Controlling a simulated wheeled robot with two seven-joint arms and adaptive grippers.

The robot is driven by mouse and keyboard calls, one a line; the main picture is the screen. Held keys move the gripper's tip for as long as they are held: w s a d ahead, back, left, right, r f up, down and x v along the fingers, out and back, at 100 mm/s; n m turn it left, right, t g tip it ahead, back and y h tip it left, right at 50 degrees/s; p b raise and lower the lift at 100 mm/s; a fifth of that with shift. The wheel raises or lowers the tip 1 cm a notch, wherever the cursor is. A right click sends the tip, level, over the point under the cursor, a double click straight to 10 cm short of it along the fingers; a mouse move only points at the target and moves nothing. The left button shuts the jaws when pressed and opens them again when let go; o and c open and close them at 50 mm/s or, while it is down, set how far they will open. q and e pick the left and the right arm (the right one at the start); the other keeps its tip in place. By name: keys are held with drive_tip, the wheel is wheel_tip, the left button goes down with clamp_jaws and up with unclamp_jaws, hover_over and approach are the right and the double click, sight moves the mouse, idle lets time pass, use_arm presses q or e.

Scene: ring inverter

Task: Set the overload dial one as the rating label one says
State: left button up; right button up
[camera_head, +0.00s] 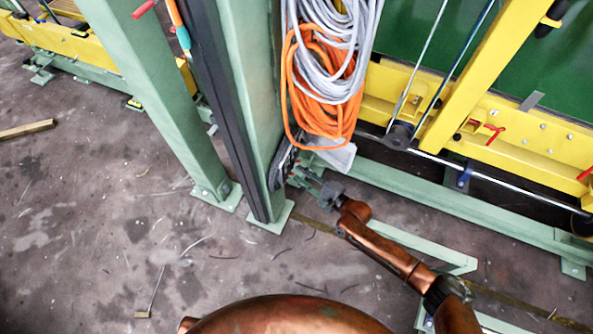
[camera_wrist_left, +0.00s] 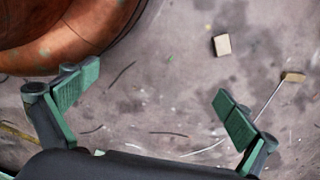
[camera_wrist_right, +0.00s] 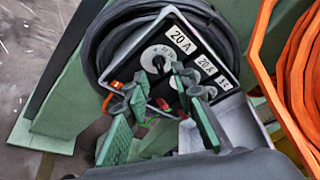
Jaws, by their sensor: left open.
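In the right wrist view a dark control panel (camera_wrist_right: 205,62) carries a rating label reading 20 A (camera_wrist_right: 181,39) beside a round white dial (camera_wrist_right: 157,60) with a dark knob. A second 20 A label (camera_wrist_right: 206,65) sits lower right, with a second dial (camera_wrist_right: 179,82) partly hidden by a finger. My right gripper (camera_wrist_right: 160,90) has its fingers apart before the panel, tips just below the first dial; I see nothing held. It also shows in the head view (camera_head: 306,178) beside the panel's edge. My left gripper (camera_wrist_left: 155,95) is open and empty above the floor.
Yellow machinery (camera_head: 480,115) and a green rail (camera_head: 450,203) lie to the right. The floor at left is mostly clear, with scraps.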

sight(290, 168)
use_arm(q)
drive_tip(key=shift+w+d+r, duration=0.15)
drive_tip(key=shift+w+r, duration=0.05)
drive_tip(key=shift+r, duration=0.4)
drive_tip(key=shift+w+d+r, duration=0.1)
drive_tip(key=shift+w+r, duration=0.05)
drive_tip(key=shift+r, duration=0.45)
use_arm(e)
drive_tip(key=shift+x, duration=1.45)
drive_tip(key=shift+c, duration=0.3)
clamp_jaws()
